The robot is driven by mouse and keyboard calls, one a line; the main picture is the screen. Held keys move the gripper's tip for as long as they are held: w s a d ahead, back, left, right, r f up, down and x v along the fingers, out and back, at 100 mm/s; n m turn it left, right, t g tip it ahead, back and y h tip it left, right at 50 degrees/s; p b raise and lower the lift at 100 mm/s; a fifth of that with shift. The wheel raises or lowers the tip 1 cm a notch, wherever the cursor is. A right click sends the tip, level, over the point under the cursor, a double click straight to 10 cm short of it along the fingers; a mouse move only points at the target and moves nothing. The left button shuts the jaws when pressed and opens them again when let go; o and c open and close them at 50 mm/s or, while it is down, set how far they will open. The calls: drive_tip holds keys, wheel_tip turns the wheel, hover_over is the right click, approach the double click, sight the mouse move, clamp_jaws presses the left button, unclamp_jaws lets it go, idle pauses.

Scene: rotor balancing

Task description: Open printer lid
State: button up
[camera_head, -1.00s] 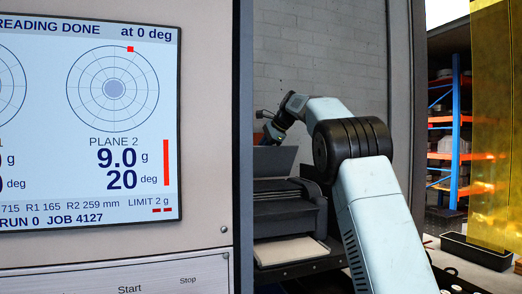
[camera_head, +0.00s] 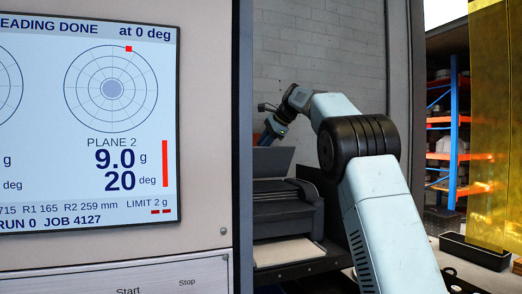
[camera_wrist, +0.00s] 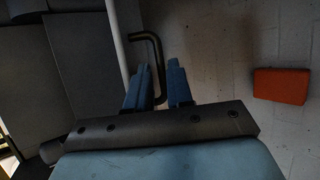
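The dark printer (camera_head: 286,205) stands in the bay behind the screen panel in the head view. A flat grey panel (camera_head: 272,161) stands up tilted at its top; I cannot tell whether it is the lid or a paper support. A pale sheet (camera_head: 285,252) lies at its front. My gripper (camera_head: 268,140) is above the printer, close to the upright panel; contact cannot be told. In the wrist view the two blue fingers (camera_wrist: 158,75) are apart. A bent dark rod (camera_wrist: 156,48) shows in the gap between them, with no clear grip on it.
Large dark grey surfaces (camera_wrist: 75,65) fill the left of the wrist view. An orange block (camera_wrist: 281,86) shows against the pale wall at right. The screen cabinet (camera_head: 205,120) blocks the left of the head view. A black tray (camera_head: 475,252) lies at far right.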

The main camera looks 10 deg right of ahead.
drive_tip(key=v, duration=1)
drive_tip(key=shift+d+r, duration=0.1)
